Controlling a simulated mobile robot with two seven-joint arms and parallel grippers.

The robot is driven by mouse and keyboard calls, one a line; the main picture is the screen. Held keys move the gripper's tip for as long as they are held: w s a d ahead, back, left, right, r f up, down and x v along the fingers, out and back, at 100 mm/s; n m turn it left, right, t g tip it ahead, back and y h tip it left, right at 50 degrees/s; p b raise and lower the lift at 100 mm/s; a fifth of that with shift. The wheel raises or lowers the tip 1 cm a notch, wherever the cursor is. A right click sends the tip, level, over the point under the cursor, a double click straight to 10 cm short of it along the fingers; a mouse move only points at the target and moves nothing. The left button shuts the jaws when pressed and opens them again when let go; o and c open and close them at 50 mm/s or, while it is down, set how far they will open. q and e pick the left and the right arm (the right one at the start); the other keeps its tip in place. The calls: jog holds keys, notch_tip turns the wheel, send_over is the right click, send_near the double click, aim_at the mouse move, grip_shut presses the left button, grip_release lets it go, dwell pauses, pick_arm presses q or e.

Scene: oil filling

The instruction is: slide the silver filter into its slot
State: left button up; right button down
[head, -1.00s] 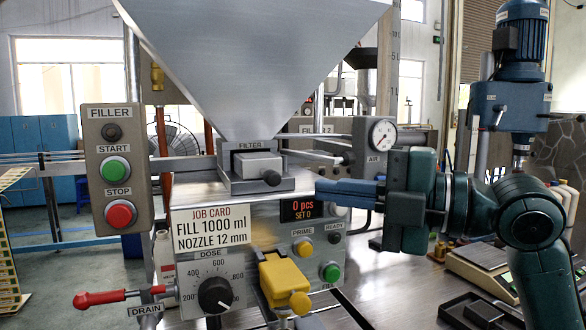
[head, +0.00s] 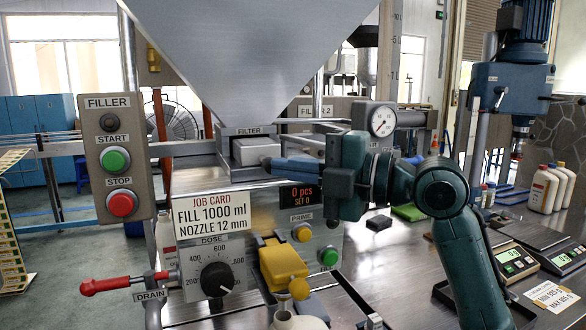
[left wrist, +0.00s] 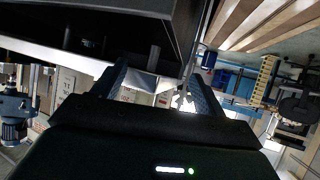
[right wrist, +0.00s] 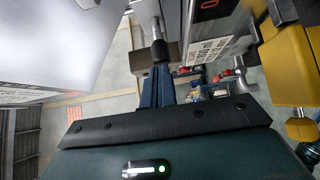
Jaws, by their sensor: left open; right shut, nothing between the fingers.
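The silver filter (head: 256,152) is a block with a dark knob at its front. It sits in the housing labelled FILTER (head: 229,171), under the hopper; how deep it is in cannot be told. My right gripper (head: 274,165) comes from the right with its blue fingers shut and empty. The tips are at the knob and hide most of it; contact cannot be told for certain. In the right wrist view the closed fingers (right wrist: 156,82) point at a dark knob. My left gripper is out of the head view; its fingers are apart and empty in the left wrist view (left wrist: 160,85).
The big silver hopper (head: 255,55) hangs just above the filter. The air gauge (head: 382,121) is just above my right gripper. The START/STOP box (head: 117,160) stands left. The job card (head: 211,212), dose dial (head: 217,279) and yellow nozzle (head: 282,264) are below.

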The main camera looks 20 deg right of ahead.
aim_at(266, 157)
jog(key=w, duration=0.6)
jog(key=shift+w+a, duration=0.1)
